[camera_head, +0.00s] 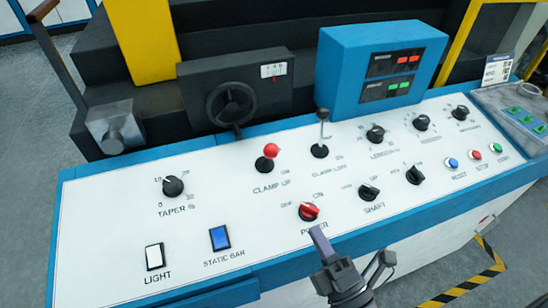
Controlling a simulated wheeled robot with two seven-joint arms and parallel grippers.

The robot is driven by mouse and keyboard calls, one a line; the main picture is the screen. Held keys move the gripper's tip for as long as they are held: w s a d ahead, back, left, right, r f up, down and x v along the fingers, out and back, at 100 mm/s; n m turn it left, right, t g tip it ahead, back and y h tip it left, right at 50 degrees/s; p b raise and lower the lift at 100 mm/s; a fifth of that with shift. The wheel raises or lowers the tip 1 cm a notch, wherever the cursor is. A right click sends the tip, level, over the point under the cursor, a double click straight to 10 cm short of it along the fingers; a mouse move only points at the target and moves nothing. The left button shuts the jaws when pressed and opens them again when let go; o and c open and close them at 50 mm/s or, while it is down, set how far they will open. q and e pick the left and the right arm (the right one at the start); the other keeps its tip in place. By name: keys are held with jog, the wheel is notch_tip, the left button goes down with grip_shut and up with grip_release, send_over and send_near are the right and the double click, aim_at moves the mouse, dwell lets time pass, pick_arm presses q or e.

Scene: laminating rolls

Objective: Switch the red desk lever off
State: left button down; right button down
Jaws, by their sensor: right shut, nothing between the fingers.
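A lever with a red ball top (271,151) stands on the white desk panel at the "CLAMP UP" label. It leans slightly to the right on its black base. A red rotary knob (309,211) sits lower, above the "POWER" label. Small position labels lie above it and to its left. My right gripper (318,233) is shut and empty just below the red knob, partly covering the "POWER" label. I cannot tell whether it touches the panel. It is well below the red-topped lever. My left gripper is not in view.
A grey-topped lever (321,136) stands right of the red one. Black knobs (415,175) and small coloured buttons (474,155) fill the right side. A taper knob (173,187), white switch (155,256) and blue switch (220,238) lie left. A blue display box (340,70) stands behind.

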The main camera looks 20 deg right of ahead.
send_near(275, 157)
jog(key=x, duration=0.7)
jog(key=shift+w+a, duration=0.1)
jog(key=shift+w, duration=0.15)
pick_arm(q)
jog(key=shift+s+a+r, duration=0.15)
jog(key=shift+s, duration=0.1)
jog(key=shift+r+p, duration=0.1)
jog(key=shift+p, duration=0.2)
